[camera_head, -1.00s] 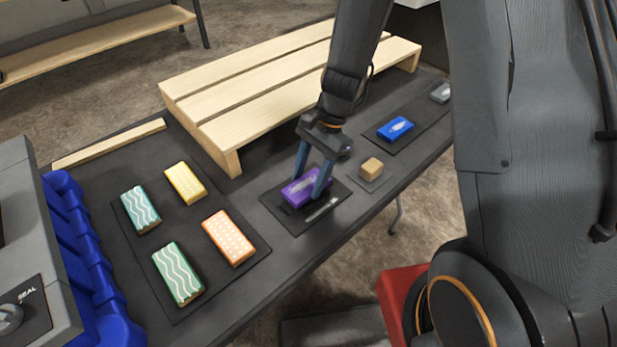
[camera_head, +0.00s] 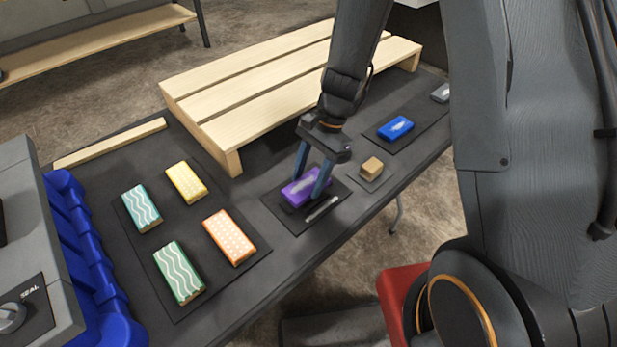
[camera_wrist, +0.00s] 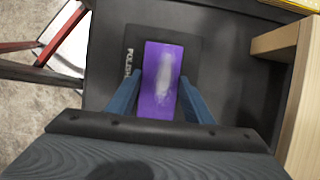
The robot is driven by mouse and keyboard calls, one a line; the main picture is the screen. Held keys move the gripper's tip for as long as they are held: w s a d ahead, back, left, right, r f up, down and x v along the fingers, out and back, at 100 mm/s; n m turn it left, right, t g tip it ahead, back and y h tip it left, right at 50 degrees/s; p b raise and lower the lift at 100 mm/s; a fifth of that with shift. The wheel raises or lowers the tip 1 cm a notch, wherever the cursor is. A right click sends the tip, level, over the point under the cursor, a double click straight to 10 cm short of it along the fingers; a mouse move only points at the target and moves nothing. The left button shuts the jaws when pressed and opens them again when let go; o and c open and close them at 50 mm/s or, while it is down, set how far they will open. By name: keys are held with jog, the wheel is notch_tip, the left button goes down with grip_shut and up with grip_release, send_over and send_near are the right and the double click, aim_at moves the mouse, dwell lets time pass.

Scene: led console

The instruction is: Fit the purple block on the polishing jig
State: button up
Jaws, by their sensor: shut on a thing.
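The purple block (camera_head: 297,192), with a pale smudged patch on its top, is at the dark square polishing jig (camera_head: 293,225). My gripper (camera_head: 310,187) is shut on the block, one blue finger on each side. In the wrist view the purple block (camera_wrist: 160,79) lies between the two fingers (camera_wrist: 161,98), over the dark jig plate (camera_wrist: 137,32) with partly hidden lettering beside it. The block looks flat and roughly lined up with the plate. Whether it is fully seated cannot be told, as its underside is hidden.
A wooden pallet (camera_head: 262,85) stands behind the jig. A small tan block on a pad (camera_head: 371,168) and a blue block (camera_head: 395,128) lie to the right. Several patterned blocks, one orange (camera_head: 229,236), lie on a dark mat to the left. Blue bins (camera_head: 85,270) stand far left.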

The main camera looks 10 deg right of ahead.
jog(key=shift+f+b, duration=0.45)
jog(key=shift+f, duration=0.4)
dwell(0.6)
jog(key=o, duration=1.2)
jog(key=shift+b+v, duration=0.35)
jog(key=shift+v, duration=3.6)
jog(key=s+d+r+n+t+h, duration=0.1)
jog(key=s+d+r+n, duration=0.1)
jog(key=s+d+n, duration=0.1)
jog(key=s+d+r+n+t+h, duration=0.1)
jog(key=s+d+r+n, duration=0.1)
jog(key=s+d+n, duration=0.1)
jog(key=s+d+r+n+t+h, duration=0.1)
jog(key=s+d+r+n, duration=0.1)
jog(key=s+d+n, duration=0.1)
jog(key=shift+s+d+r+n+h, duration=0.1)
jog(key=shift+s+d+n+h, duration=0.1)
jog(key=shift+n, duration=0.35)
jog(key=shift+s+d+r+n+h, duration=0.1)
jog(key=shift+d+n, duration=0.15)
jog(key=shift+n, duration=0.3)
